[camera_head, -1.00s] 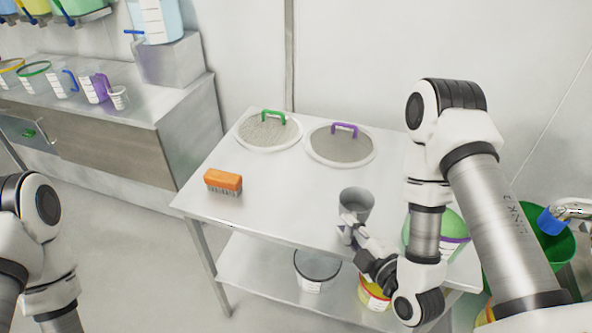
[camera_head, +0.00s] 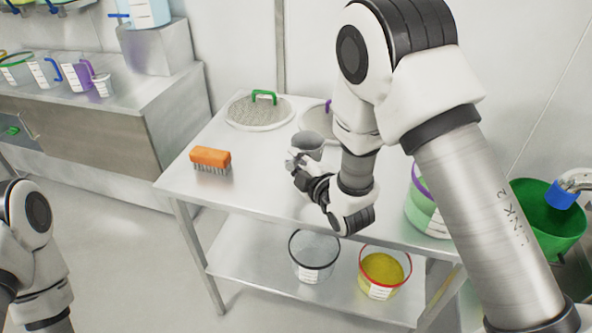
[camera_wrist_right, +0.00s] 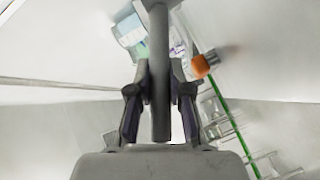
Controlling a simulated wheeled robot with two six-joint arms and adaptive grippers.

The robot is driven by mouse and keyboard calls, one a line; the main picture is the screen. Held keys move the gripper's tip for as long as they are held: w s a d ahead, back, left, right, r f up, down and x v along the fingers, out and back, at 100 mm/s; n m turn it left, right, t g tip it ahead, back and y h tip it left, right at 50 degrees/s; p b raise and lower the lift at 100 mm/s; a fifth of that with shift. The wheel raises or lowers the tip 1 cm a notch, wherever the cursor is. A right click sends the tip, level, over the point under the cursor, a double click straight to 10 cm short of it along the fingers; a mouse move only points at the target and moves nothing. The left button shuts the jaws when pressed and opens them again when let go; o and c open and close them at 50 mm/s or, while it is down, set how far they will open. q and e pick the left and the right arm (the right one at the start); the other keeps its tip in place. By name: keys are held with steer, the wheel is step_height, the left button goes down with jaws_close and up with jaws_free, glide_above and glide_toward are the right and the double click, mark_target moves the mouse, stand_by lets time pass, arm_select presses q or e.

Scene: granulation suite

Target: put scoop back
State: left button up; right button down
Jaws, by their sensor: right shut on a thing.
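The grey metal scoop (camera_head: 308,141) is held above the steel table, in front of the sieve with the purple handle. My right gripper (camera_head: 297,162) is shut on its handle. In the right wrist view the scoop's grey handle (camera_wrist_right: 160,85) runs up between the two dark fingers. The scoop's bowl is small in the head view, and its height above the table is hard to tell. My left arm shows at the left edge, but its gripper is out of view.
The steel table (camera_head: 245,198) also bears an orange brush (camera_head: 210,156) and a green-handled sieve (camera_head: 258,112). A bucket with a black rim (camera_head: 313,272) and one with yellow contents (camera_head: 383,268) stand on the lower shelf. Jugs (camera_head: 46,72) line the left counter.

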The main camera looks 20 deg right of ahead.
step_height(320, 180, down, 3)
steer(key=shift+f, duration=0.35)
steer(key=c, duration=1.1)
jaws_free()
steer(key=shift+s+r, duration=0.15)
steer(key=shift+r, duration=0.05)
steer(key=b+v, duration=0.1)
steer(key=v, duration=0.7)
steer(key=shift+s+f, duration=0.1)
steer(key=shift+p+v, duration=1.8)
steer(key=shift+p, duration=0.45)
